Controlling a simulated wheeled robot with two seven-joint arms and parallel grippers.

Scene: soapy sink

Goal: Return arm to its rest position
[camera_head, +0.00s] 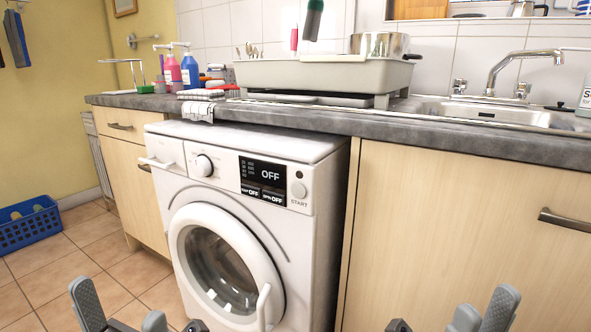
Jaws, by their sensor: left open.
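My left gripper (118,312) is at the bottom left edge of the head view, low in front of the washing machine. Its two grey fingers stand apart with nothing between them. My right gripper (485,308) is at the bottom right edge, in front of the wooden cabinet door. Its two fingers appear close together, and I cannot tell whether they meet. I see nothing held in it. Most of both arms is out of view.
The white washing machine (230,160) stands under the grey counter (330,122). The counter holds a dish rack (300,74), bottles (190,70) and a sink (480,110) with a tap.

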